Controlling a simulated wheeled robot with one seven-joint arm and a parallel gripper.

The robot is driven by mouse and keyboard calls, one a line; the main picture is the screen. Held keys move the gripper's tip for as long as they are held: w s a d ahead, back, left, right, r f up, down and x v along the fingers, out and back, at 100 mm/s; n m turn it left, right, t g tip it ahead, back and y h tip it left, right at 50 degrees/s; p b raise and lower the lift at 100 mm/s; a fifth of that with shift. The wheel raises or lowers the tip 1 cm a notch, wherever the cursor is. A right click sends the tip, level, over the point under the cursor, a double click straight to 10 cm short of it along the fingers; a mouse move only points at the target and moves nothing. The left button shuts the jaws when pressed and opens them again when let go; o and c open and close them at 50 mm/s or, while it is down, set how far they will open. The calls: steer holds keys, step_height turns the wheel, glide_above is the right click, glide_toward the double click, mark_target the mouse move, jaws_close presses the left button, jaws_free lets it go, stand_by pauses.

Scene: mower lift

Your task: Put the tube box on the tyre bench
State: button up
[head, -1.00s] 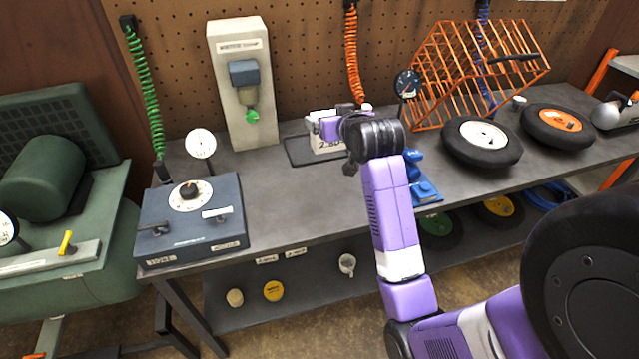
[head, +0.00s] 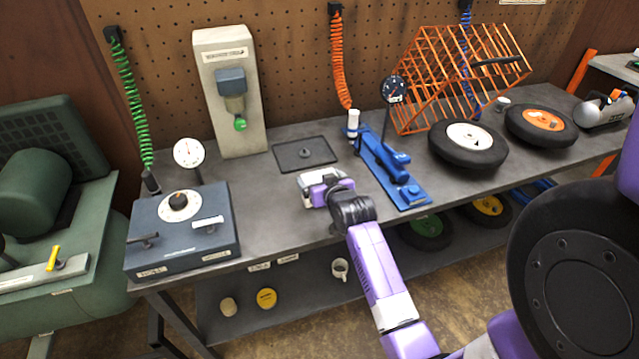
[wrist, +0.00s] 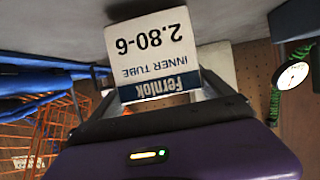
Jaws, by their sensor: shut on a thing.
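The tube box is a white carton marked "Fernlok INNER TUBE 2.80-6", its label upside down in the wrist view (wrist: 158,40). My gripper (head: 318,188) is shut on it. In the head view a small pale part of the box (head: 306,182) shows at the gripper; my gripper and wrist hide the rest. The fingers show beside the box in the wrist view (wrist: 160,102). The box is over the front middle of the grey bench (head: 268,212). I cannot tell whether it touches the bench top.
A blue-grey dial box (head: 182,228) stands left.

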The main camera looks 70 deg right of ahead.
steer(key=shift+f, duration=0.8)
steer(key=shift+f, duration=0.15)
steer(key=o, duration=1.3)
